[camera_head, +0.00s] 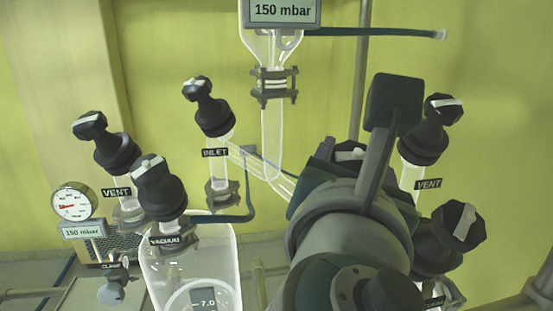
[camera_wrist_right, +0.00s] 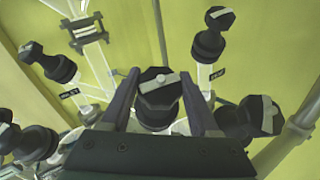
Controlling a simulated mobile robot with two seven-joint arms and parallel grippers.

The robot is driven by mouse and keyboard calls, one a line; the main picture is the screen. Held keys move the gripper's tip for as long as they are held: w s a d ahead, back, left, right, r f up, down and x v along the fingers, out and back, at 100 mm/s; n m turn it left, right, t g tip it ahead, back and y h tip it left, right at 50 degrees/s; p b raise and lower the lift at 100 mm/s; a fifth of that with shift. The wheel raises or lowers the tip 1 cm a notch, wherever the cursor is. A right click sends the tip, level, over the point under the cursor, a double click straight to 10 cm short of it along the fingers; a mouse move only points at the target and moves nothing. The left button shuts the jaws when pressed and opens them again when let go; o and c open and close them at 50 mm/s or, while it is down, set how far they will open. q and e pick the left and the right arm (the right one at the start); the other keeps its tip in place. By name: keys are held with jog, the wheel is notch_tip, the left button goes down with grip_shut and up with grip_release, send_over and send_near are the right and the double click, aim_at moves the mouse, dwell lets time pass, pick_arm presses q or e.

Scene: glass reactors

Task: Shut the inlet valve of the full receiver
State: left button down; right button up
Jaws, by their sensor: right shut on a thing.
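My right gripper (camera_head: 345,158) reaches in from the bottom right and hides most of what it holds in the head view. In the right wrist view its two fingers (camera_wrist_right: 160,92) are on either side of a black valve knob (camera_wrist_right: 158,90) with a white bar, and the gripper is shut on it. This knob's label is hidden. On the left receiver (camera_head: 190,270), another black knob (camera_head: 198,90) tops a valve labelled INLET (camera_head: 215,153). I cannot tell from the frames which receiver is full. My left gripper is not in view.
Beside the held knob stand a VENT valve (camera_head: 424,140) and another black valve (camera_head: 455,230). The left receiver has a VENT valve (camera_head: 105,140) and a VACUUM valve (camera_head: 158,185). A gauge (camera_head: 74,203) and an overhead display (camera_head: 281,11) read 150 mbar.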

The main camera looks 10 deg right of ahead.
jog(key=shift+m+g+h, duration=0.3)
jog(key=shift+m, duration=0.2)
jog(key=o, duration=1.4)
jog(key=shift+p+v, duration=1.2)
jog(key=shift+v, duration=3.8)
